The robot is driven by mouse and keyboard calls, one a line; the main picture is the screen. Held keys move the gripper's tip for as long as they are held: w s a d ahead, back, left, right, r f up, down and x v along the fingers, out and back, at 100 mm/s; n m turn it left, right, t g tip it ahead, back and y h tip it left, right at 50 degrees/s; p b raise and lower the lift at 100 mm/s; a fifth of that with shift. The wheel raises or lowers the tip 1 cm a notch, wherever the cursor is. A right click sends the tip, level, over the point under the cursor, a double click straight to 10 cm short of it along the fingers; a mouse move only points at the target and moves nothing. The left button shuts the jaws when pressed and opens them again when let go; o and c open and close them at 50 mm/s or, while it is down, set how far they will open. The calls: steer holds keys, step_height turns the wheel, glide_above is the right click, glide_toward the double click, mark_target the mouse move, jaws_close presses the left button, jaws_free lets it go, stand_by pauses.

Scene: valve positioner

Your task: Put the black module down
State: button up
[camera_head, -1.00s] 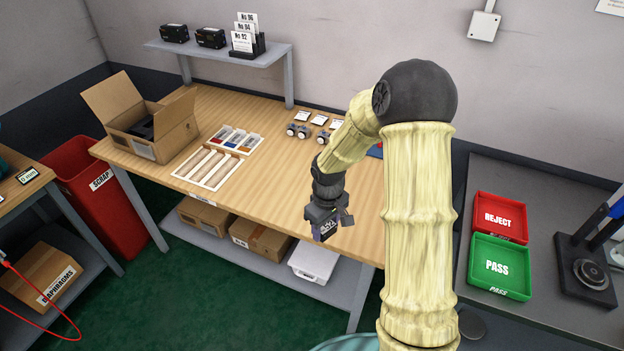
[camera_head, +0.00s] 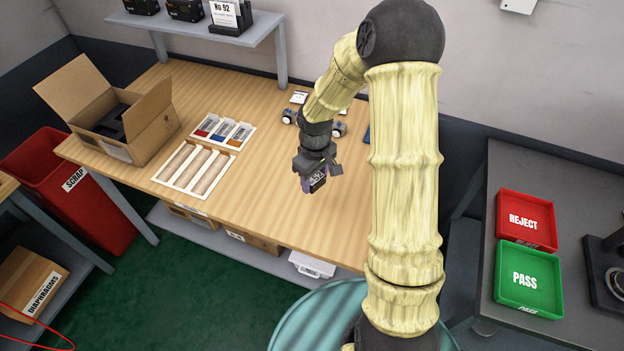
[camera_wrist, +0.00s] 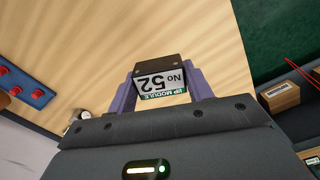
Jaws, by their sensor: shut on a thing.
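The black module (camera_wrist: 160,66) is between the two purple fingers of my gripper (camera_wrist: 162,92) in the wrist view. Its white label reads "No 52" and "I/P MODULE", upside down in that view. In the head view my gripper (camera_head: 312,184) is shut on the module (camera_head: 317,183) over the front middle of the wooden table (camera_head: 250,215). Whether the module touches the tabletop I cannot tell.
An open cardboard box (camera_head: 118,110) and trays of coloured parts (camera_head: 222,131) and wooden slots (camera_head: 193,168) stand on the left. Small gauges (camera_head: 289,116) are behind my gripper. Red REJECT (camera_head: 526,220) and green PASS (camera_head: 528,279) trays sit right. The table's front middle is clear.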

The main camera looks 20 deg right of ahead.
steer(key=shift+s+r, duration=0.1)
steer(key=shift+f, duration=0.45)
glide_above(315, 206)
step_height(315, 206, down, 5)
steer(key=shift+f, duration=0.1)
steer(key=shift+a+f, duration=0.15)
steer(key=shift+s, duration=0.1)
steer(key=shift+f, duration=0.3)
steer(key=shift+f+p, duration=0.3)
steer(key=shift+f, duration=1.25)
